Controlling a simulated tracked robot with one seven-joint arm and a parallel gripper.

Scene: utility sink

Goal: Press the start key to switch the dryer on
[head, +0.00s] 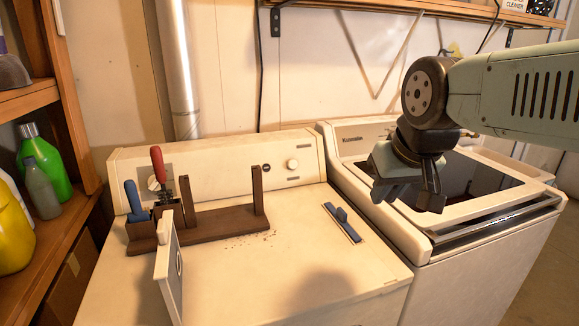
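The dryer (262,275) is the cream machine on the left, with a raised control panel (220,165) along its back. The panel carries a pale knob (292,164) on the right, a small dark round control (267,169) left of it, and another knob (153,183) on the left, partly hidden by tools. I cannot read which control is the start key. My gripper (408,196) hangs over the neighbouring machine's dark lid, right of the dryer and apart from the panel. Its fingers point down and look spread, with nothing between them.
A brown wooden rack (215,222) with uprights and red- and blue-handled tools stands before the panel's left half. A white board (168,275) leans at its front. A blue-handled tool (342,222) lies on the dryer's right. The washer (470,235) adjoins; bottles stand on left shelves.

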